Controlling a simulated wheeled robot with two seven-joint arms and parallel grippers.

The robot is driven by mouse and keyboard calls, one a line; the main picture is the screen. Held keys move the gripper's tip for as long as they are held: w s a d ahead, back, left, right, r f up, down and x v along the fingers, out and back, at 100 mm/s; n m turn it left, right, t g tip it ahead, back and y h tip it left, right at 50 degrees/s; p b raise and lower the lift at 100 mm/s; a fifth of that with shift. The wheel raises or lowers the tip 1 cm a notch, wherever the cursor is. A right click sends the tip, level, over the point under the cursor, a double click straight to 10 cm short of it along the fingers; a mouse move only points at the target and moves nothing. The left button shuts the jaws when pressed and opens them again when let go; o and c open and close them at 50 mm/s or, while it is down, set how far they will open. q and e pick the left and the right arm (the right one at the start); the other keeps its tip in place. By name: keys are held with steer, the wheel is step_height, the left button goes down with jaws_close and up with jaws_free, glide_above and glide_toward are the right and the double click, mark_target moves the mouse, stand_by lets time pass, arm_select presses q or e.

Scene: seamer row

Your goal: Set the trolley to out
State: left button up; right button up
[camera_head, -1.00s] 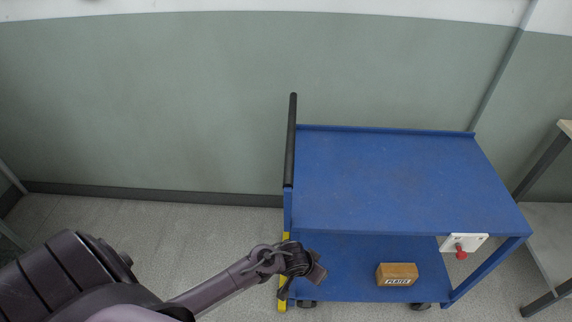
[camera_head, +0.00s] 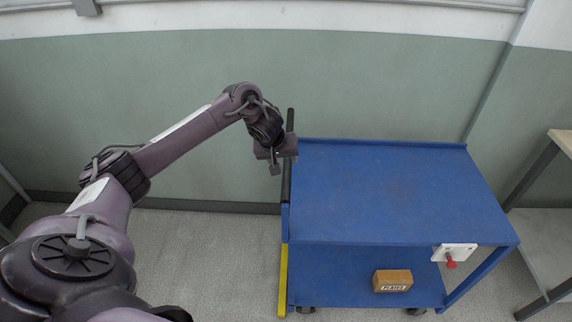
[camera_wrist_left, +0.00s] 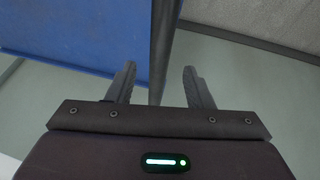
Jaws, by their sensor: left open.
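The blue trolley (camera_head: 390,190) stands against the green wall, with two shelves and a black push handle (camera_head: 286,185) along its left end. In the left wrist view the dark handle bar (camera_wrist_left: 163,45) runs up between my fingertips, with the trolley's blue top (camera_wrist_left: 80,40) to its left. My left gripper (camera_head: 277,160) is at the handle, near its far half. Its two fingers (camera_wrist_left: 160,80) are open and apart, one on each side of the bar in that view. Whether they touch it I cannot tell. My right gripper is not in view.
A cardboard box marked PLATES (camera_head: 392,281) sits on the lower shelf. A white plate with a red knob (camera_head: 451,264) is on the trolley's front right. A yellow strip (camera_head: 283,280) marks its left side. A table (camera_head: 545,220) stands close at the right. Floor at left is clear.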

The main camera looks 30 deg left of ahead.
mark_target(286, 166)
arm_select(q)
steer(key=shift+x, duration=2.3)
steer(key=shift+c, duration=0.5)
jaws_close()
